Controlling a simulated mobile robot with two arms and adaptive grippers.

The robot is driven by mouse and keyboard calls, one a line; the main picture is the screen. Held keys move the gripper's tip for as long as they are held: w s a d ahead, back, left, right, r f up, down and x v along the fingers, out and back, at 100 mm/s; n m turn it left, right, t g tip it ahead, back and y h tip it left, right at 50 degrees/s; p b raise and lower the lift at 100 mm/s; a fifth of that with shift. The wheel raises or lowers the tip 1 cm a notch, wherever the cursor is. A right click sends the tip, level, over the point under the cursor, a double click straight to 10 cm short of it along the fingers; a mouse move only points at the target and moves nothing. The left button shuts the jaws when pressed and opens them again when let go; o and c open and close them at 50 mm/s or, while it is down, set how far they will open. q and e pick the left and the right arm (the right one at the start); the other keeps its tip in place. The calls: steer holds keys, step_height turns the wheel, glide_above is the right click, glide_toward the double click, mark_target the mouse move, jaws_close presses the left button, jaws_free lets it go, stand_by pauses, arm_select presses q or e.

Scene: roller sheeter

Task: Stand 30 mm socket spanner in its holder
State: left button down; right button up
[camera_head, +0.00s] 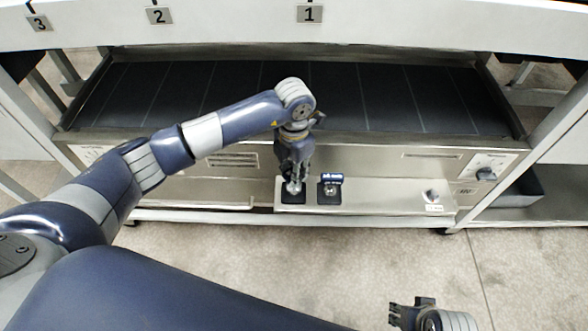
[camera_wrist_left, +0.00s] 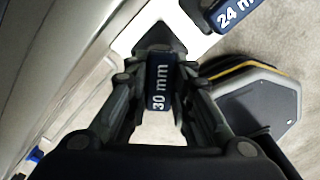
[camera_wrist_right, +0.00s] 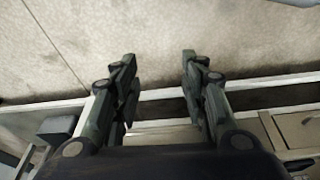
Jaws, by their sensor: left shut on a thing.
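My left gripper (camera_head: 293,178) points down over the left black holder (camera_head: 290,198) on the steel ledge, and its fingers are closed in. A small bright metal end, apparently of the 30 mm socket spanner (camera_head: 293,187), shows just under the fingertips at that holder. Whether it is inside the holder or just above it, I cannot tell. In the left wrist view a dark blue "30 mm" label (camera_wrist_left: 160,88) shows between the fingers, and the rest of the spanner is hidden. My right gripper (camera_wrist_right: 158,80) is open and empty, away from the ledge.
A second black holder (camera_head: 330,193) with a blue label stands just right; the left wrist view reads it "24 mm" (camera_wrist_left: 232,14). A metal knob (camera_head: 430,195) sits farther right on the ledge (camera_head: 385,196). The dark conveyor belt (camera_head: 350,95) lies behind. The ledge between is clear.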

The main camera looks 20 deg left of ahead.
arm_select(q)
steer(key=shift+f, duration=0.25)
arm_select(e)
steer(key=shift+s+d+r, duration=0.1)
steer(key=shift+s+r, duration=0.15)
steer(key=shift+r, duration=0.3)
steer(key=shift+s, duration=0.1)
arm_select(q)
steer(key=shift+f+b, duration=0.2)
steer(key=shift+b, duration=0.1)
arm_select(e)
steer(key=shift+r, duration=0.75)
arm_select(q)
steer(key=shift+f, duration=0.15)
steer(key=shift+f, duration=0.15)
arm_select(e)
steer(key=shift+r, duration=0.75)
arm_select(q)
steer(key=shift+f+b, duration=0.1)
steer(key=shift+b, duration=0.2)
steer(key=shift+f, duration=0.1)
arm_select(e)
steer(key=shift+r, duration=0.35)
